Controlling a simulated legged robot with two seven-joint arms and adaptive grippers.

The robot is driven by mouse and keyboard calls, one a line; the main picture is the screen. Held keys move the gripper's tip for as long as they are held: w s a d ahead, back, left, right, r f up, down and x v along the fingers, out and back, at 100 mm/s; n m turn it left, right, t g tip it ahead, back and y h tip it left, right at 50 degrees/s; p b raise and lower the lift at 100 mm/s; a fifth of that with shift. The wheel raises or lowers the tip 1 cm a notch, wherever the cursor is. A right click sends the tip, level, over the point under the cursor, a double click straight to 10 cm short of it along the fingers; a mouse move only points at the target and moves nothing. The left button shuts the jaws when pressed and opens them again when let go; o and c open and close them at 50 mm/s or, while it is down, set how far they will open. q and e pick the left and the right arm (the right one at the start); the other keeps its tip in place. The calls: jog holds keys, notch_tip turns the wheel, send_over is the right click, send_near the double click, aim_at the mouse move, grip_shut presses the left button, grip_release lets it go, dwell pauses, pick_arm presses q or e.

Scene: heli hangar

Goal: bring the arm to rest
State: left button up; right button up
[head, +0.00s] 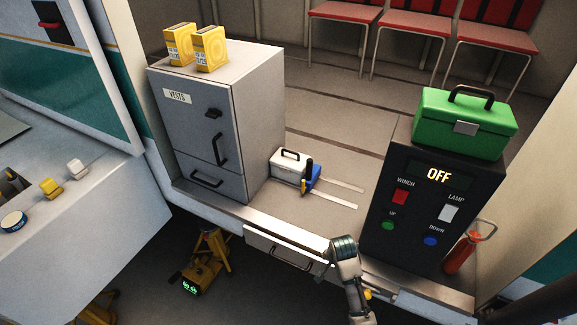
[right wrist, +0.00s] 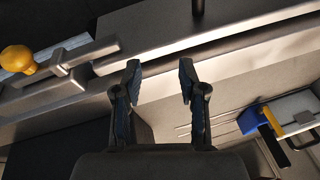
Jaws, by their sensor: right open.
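My right arm (head: 345,272) comes up from the bottom in the head view and ends over the front edge of the floor. Its fingers are hard to make out there. In the right wrist view my right gripper (right wrist: 160,70) is open, with nothing between its two dark fingers. The pale sill (right wrist: 230,50) lies beyond them. My left gripper is in neither view.
A handled drawer front (head: 284,254) is left of my right arm. The black control box (head: 423,218) reads OFF and carries a green case (head: 463,122). A grey cabinet (head: 213,130) stands left, a white-and-blue box (head: 289,164) beside it.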

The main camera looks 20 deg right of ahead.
jog(key=s+a+f+n+y, duration=0.1)
jog(key=s+a+n, duration=0.55)
jog(key=s, duration=0.45)
jog(key=s+a+f+n, duration=0.1)
jog(key=s+a+n, duration=0.55)
jog(key=s, duration=0.35)
notch_tip(320, 180, down, 32)
jog(key=s+n+g+b, duration=0.1)
jog(key=s+b, duration=0.1)
jog(key=b, duration=0.3)
jog(key=s+d+f+g+b, duration=0.1)
jog(key=s+d+f+b, duration=0.2)
jog(key=s+f, duration=1.4)
notch_tip(320, 180, down, 2)
jog(key=shift+s+f+g+b, duration=0.15)
jog(key=shift+s+g+b, duration=0.15)
jog(key=shift+b, duration=0.25)
